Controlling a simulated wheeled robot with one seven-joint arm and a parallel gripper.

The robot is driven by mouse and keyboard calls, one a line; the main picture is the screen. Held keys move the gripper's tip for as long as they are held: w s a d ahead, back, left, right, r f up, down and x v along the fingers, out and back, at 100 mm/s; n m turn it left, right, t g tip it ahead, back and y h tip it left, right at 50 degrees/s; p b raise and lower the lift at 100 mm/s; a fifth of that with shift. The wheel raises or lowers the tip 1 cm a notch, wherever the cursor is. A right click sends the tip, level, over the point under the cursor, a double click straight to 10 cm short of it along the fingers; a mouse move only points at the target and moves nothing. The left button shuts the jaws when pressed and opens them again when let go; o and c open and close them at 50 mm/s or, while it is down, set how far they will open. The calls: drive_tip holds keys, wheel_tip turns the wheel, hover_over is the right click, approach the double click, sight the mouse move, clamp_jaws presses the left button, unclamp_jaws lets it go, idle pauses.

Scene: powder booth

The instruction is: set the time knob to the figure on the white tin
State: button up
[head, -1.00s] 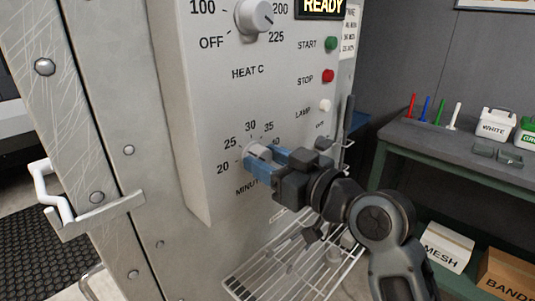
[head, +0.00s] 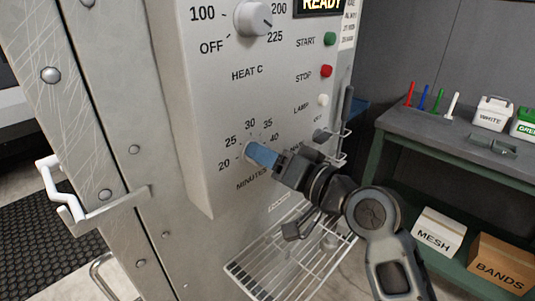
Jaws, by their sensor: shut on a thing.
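The time knob (head: 250,149) sits on the lower part of the grey control panel, above the word MINUTES. Figures 20, 25, 30, 35 and 40 show around it. My gripper (head: 259,153) has its blue fingers shut on the knob, hiding most of it and its pointer. The white tin (head: 491,114) stands on the bench at the right, labelled WHITE; no figure can be read on it from here.
The heat knob (head: 253,18) is above, with start (head: 330,39), stop (head: 326,71) and lamp (head: 323,100) buttons at its right. A wire rack (head: 290,262) lies below my gripper. A green tin (head: 525,124) stands beside the white one. Boxes (head: 438,232) sit under the bench.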

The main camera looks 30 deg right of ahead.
drive_tip(key=shift+m, duration=0.3)
drive_tip(key=o, duration=1.1)
drive_tip(key=shift+c, duration=0.2)
drive_tip(key=b+v, duration=0.2)
drive_tip(key=v, duration=0.5)
drive_tip(key=shift+s+d, duration=0.2)
drive_tip(key=shift+s, duration=0.15)
drive_tip(key=shift+f, duration=0.1)
